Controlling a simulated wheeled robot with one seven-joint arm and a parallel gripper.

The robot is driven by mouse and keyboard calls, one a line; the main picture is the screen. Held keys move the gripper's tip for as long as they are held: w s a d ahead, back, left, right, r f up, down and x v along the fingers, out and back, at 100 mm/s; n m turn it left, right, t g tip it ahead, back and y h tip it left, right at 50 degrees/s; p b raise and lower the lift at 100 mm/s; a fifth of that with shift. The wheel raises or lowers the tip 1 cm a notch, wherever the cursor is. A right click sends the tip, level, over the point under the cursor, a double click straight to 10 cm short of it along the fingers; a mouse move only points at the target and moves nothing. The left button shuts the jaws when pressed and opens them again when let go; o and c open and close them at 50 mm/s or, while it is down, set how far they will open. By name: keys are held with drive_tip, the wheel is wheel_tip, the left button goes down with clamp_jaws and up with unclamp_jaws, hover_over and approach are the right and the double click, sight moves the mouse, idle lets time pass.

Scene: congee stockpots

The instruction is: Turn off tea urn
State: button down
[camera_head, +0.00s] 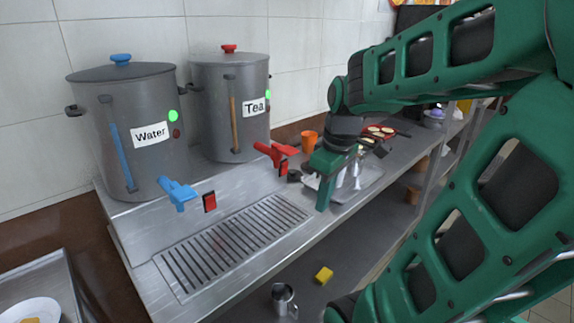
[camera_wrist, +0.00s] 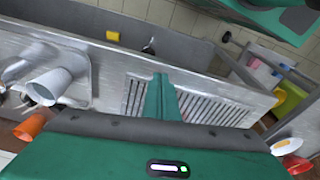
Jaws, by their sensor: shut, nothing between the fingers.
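The tea urn (camera_head: 213,125) is a grey metal pot with a red lid knob and a "Tea" label, in the head view. Its green light (camera_head: 267,95) is lit. A red tap (camera_head: 277,152) sticks out at its lower right. A small red switch (camera_head: 283,168) with a dark edge sits just below the tap. My gripper (camera_head: 322,207) is shut and empty, pointing down, to the right of the tap and switch and apart from them. In the wrist view the shut fingers (camera_wrist: 160,78) show over the counter; the tea urn and its switch are not seen there.
The water urn (camera_head: 92,140) stands left, with a lit green light, blue tap (camera_head: 178,192) and red switch (camera_head: 209,201). A drain grate (camera_head: 235,245) lies in front. An orange cup (camera_head: 309,139) and a tray (camera_head: 368,180) with white cups are near my gripper. A metal jug (camera_head: 283,299) is lower.

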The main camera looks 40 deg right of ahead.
sight(285, 169)
drive_tip(key=w+d+r+n+t, duration=0.1)
drive_tip(key=w+d+r+n, duration=0.2)
drive_tip(key=w+n, duration=0.4)
drive_tip(key=w+d+r+n+t, duration=0.2)
drive_tip(key=w+d+n, duration=0.4)
drive_tip(key=n, duration=0.3)
drive_tip(key=shift+w+r, duration=0.45)
drive_tip(key=shift+r, duration=0.2)
drive_tip(key=shift+a+f, duration=0.1)
drive_tip(key=w+f, duration=0.8)
drive_tip(key=shift+a+f, duration=0.25)
drive_tip(key=shift+a, duration=0.05)
